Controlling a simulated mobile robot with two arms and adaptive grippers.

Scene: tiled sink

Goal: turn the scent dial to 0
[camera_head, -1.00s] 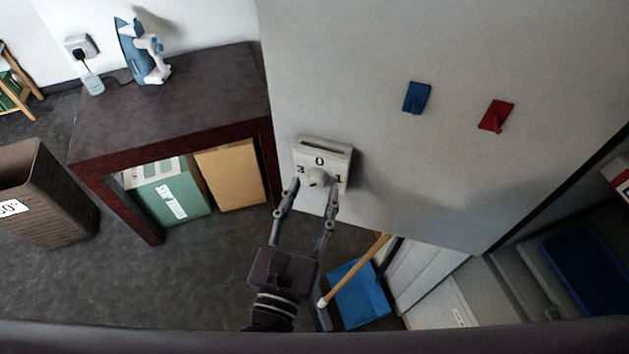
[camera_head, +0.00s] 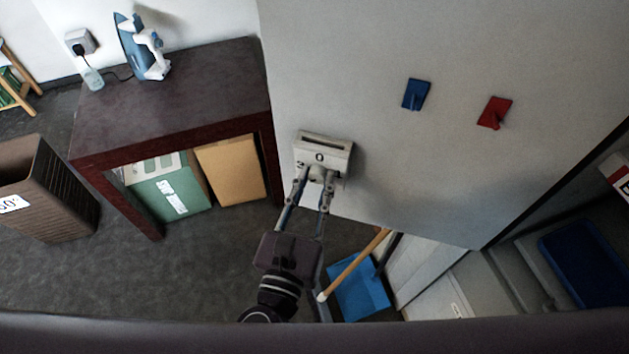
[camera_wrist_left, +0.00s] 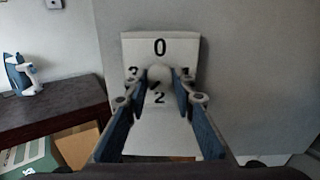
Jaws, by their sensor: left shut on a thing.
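The scent dial is a small pale round knob (camera_head: 318,173) on the front of a white dispenser (camera_head: 325,146) fixed to the grey wall panel. In the left wrist view the knob (camera_wrist_left: 159,74) sits amid printed numbers, with 0 above it and 2 below. The number at its left is partly covered by a finger. A small dark mark shows at the knob's lower left; I cannot tell for sure where the dial points. My left gripper (camera_head: 316,178) is shut on the knob, one finger on each side. The gripper (camera_wrist_left: 159,78) also shows in the left wrist view. My right gripper is out of view.
A dark wooden table (camera_head: 180,95) with an iron (camera_head: 145,50) stands at left, boxes beneath it. A blue dustpan (camera_head: 358,290) and wooden handle (camera_head: 352,267) are below right.

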